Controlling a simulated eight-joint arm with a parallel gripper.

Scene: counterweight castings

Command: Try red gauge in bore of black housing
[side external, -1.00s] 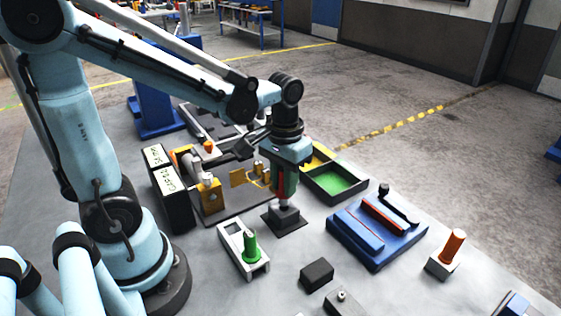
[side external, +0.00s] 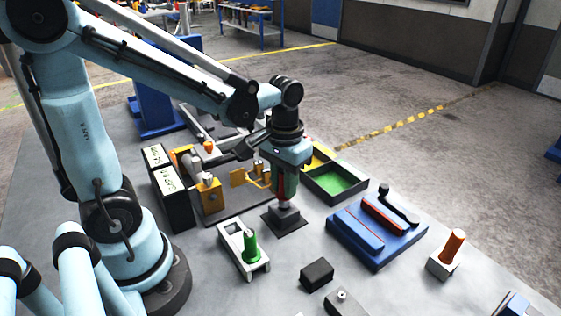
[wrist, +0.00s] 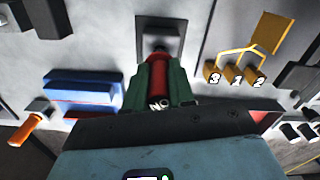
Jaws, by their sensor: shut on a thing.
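My gripper (side external: 284,195) points down with its green fingers shut on the red gauge (side external: 280,186). In the wrist view the red gauge (wrist: 158,76) stands between the fingers, with white lettering "NO" on its near end. A grey end shows below the fingers, over a dark square piece (side external: 294,224) on the table, which looks like the black housing. In the wrist view this dark piece (wrist: 147,26) lies straight beyond the gauge. The bore is hidden, and I cannot tell whether the gauge's tip is inside it.
A white stand with a green-handled piece (side external: 250,246) is in front left. A black block (side external: 316,272) lies in front. A blue fixture (side external: 376,230) and an orange-handled piece (side external: 453,244) are at right. A green-lined tray (side external: 335,183) and yellow holders (side external: 210,196) stand behind.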

